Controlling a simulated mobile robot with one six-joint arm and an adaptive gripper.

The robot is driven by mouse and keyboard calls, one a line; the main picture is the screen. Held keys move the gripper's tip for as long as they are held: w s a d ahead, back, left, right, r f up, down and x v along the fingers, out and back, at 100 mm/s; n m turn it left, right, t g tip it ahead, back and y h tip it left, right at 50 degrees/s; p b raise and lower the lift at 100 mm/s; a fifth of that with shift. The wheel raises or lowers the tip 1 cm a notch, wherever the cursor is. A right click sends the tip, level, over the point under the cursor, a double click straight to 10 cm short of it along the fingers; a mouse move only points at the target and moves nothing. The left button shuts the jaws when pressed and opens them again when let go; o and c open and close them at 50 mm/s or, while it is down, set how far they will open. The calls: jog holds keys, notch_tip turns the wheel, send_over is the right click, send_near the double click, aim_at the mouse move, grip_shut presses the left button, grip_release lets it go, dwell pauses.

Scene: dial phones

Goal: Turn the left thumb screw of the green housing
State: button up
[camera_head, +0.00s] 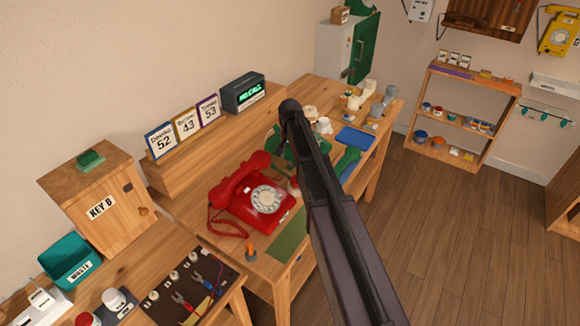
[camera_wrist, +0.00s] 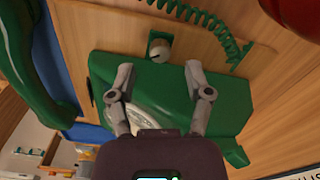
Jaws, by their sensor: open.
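The green housing (camera_wrist: 168,82) fills the middle of the wrist view, with its pale dial (camera_wrist: 148,116) partly hidden behind my gripper. A round, off-white thumb screw (camera_wrist: 160,50) with a slot stands at the housing's upper edge there. My gripper (camera_wrist: 158,70) is open and empty, with one grey finger on each side, over the housing. The screw lies in line with the gap between the fingertips, just beyond them, and no contact shows. No second screw is visible. In the head view my arm covers most of the green housing (camera_head: 281,143) and hides the fingers.
A green handset (camera_wrist: 32,65) lies left of the housing in the wrist view, and a coiled green cord (camera_wrist: 212,25) runs above it. A red phone (camera_head: 252,198) stands close by on the bench. A blue tray (camera_head: 356,138) lies to the right.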

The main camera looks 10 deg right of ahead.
aim_at(290, 163)
jog(key=shift+f+b, duration=1.35)
jog(key=shift+f, duration=0.3)
grip_shut()
